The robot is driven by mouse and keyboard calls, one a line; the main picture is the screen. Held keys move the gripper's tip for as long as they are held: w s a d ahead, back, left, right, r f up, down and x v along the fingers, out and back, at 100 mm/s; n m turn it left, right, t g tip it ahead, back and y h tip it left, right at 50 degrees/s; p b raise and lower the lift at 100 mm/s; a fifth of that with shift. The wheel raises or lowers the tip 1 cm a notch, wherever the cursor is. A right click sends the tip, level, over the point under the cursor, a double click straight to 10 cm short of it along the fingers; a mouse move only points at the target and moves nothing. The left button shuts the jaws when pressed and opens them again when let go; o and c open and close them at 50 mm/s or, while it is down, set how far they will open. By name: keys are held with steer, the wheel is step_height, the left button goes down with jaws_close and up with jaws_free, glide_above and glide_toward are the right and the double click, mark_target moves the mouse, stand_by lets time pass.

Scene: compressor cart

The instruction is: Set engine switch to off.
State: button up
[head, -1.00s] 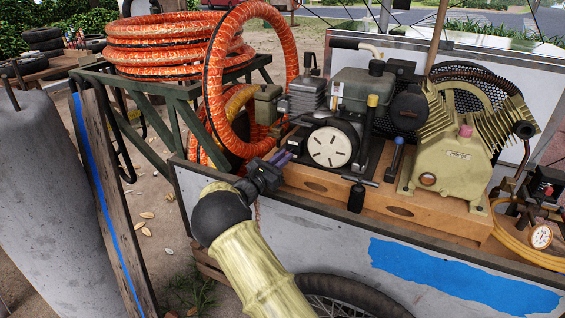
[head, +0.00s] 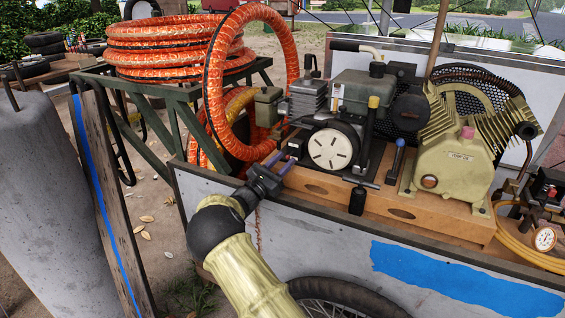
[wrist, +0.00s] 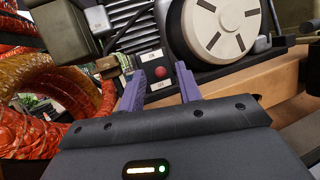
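The engine switch shows in the wrist view as a small plate with a red round tip (wrist: 161,72). A white label reading ON sits above the tip and one reading OFF below it. I cannot tell which way the switch is set. The engine (head: 340,130) with its pale slotted round cover is beside the switch. My gripper (wrist: 162,92) is open and empty. Its two purple fingers point at the switch, one to each side of it in the wrist view, apparently short of it. In the head view my gripper (head: 281,163) is at the cart's near left edge.
Orange hose coils (head: 180,45) hang on a green frame left of the engine. The cart's side wall (head: 300,235) lies below my gripper.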

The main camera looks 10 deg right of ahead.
steer(key=p+v, duration=0.2)
steer(key=v, duration=1.5)
steer(key=shift+a, duration=0.1)
steer(key=shift+c, duration=0.4)
